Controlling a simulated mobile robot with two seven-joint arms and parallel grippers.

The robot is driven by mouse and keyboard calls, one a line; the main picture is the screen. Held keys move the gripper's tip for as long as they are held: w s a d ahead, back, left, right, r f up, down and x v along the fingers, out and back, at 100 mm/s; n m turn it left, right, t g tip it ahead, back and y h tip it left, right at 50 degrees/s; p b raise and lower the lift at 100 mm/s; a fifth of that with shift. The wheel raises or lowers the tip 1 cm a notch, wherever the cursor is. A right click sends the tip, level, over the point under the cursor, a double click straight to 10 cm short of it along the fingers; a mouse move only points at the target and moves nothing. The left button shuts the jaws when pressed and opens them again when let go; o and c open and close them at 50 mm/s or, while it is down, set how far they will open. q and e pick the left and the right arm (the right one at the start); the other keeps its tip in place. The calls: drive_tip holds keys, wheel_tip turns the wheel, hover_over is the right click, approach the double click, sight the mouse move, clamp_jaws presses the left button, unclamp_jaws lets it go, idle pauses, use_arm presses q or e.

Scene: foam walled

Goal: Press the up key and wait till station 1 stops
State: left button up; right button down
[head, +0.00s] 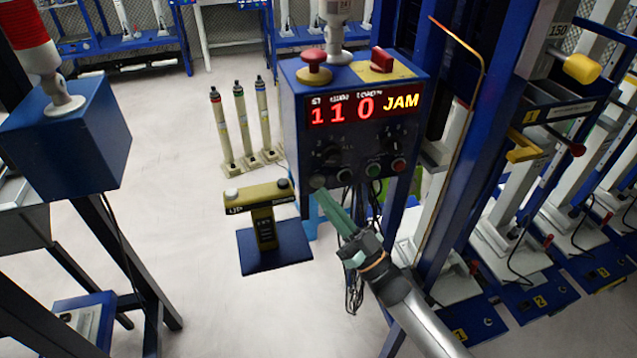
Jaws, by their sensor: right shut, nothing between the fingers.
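A blue control box (355,140) stands at the centre, with a red lit display (362,107) reading "1 1 0 JAM". Its front has dark knobs and a row of small buttons, including a green-ringed one (373,170) and a red one (398,165). Their lettering is too small to read, so I cannot tell which is the up key. My right gripper (323,197) is shut and empty, its green fingertips just below a button (320,182) at the row's left end. I cannot tell whether they touch it. My left gripper is out of view.
A red mushroom button (314,68) and a red switch (381,60) sit on the box top. A yellow two-button pedestal (263,215) stands left of my fingers. A blue box (68,135) on a stand is at the left. Open floor lies between.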

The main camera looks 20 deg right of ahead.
drive_tip(key=shift+w, duration=0.15)
drive_tip(key=shift+w, duration=0.25)
drive_tip(key=shift+w+b, duration=0.5)
idle(0.6)
drive_tip(key=shift+s, duration=0.1)
drive_tip(key=shift+s+p, duration=0.5)
drive_tip(key=shift+s, duration=0.35)
drive_tip(key=s+p, duration=0.2)
drive_tip(key=s, duration=0.3)
drive_tip(key=shift+d, duration=0.1)
